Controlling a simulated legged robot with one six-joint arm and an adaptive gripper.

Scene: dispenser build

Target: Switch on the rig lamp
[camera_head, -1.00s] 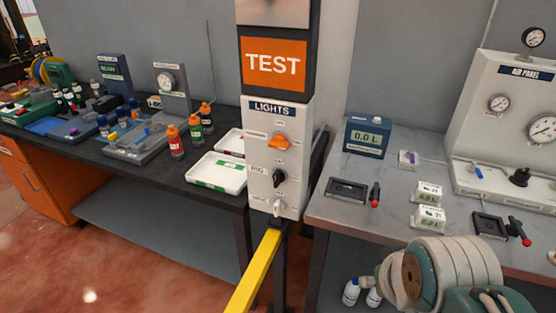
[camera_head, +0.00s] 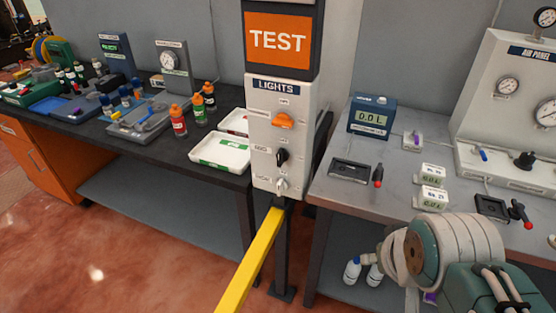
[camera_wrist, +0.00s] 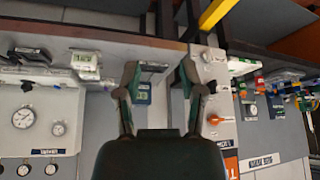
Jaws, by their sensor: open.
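The white LIGHTS panel (camera_head: 262,140) stands on a post under the orange TEST sign (camera_head: 278,40). It carries an orange knob (camera_head: 283,121) turned roughly sideways, a black knob (camera_head: 282,157) below it standing near upright, and a pale knob (camera_head: 281,185) at the bottom. The small label beside the black knob seems to read RIG. My gripper (camera_wrist: 158,68) is open and empty in the wrist view, which is upside down. The panel (camera_wrist: 222,135) and its orange knob (camera_wrist: 214,119) lie just right of the fingers there, apart from them. The head view does not show my fingertips.
A yellow bar (camera_head: 250,260) juts forward below the panel. The right bench holds a blue meter (camera_head: 371,117), small displays and the air panel (camera_head: 500,120). The dark left bench (camera_head: 120,150) holds a white tray (camera_head: 221,152) and bottles. Open floor lies at lower left.

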